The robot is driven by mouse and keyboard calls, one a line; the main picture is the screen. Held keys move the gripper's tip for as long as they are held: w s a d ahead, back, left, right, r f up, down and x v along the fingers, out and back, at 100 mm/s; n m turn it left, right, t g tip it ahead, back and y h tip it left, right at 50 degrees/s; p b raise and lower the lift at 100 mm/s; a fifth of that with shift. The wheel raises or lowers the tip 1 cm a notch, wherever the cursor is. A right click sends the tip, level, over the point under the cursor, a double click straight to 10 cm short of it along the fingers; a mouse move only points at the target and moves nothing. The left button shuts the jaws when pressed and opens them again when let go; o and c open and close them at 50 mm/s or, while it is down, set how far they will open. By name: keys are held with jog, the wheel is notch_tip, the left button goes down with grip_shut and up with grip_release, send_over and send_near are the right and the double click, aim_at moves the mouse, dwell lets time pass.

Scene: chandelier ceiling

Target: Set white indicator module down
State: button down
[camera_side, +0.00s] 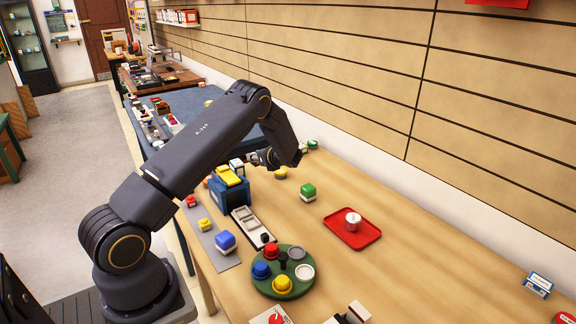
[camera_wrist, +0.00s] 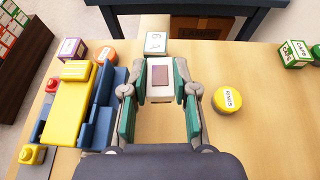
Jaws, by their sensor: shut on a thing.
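The white indicator module (camera_wrist: 160,89) is a white block with a dark reddish-brown window on its top. It sits between the two fingertips of my gripper (camera_wrist: 160,76) in the wrist view, with a green pad against each side. My gripper is shut on it. In the side view my gripper (camera_side: 260,158) is over the far part of the wooden table (camera_side: 420,270), and the module cannot be made out there. Whether the module's underside touches the table cannot be told.
A blue holder with a yellow block (camera_wrist: 75,85) stands close left of my gripper. A yellow round container (camera_wrist: 228,99) is to the right. A small white-and-teal box (camera_wrist: 157,44) lies just beyond. A red tray (camera_side: 340,233) and green turntable (camera_side: 290,289) are nearer the camera.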

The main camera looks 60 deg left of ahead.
jog(key=shift+m+t, duration=0.4)
jog(key=shift+t, duration=0.1)
jog(key=f, duration=0.2)
jog(key=w+f, duration=0.1)
jog(key=f, duration=0.1)
jog(key=w+a+f, duration=0.1)
jog(key=f, duration=0.1)
jog(key=shift+w+f, duration=0.1)
jog(key=shift+f, duration=2.3)
jog(key=shift+f, duration=0.15)
jog(key=c, duration=0.9)
grip_release()
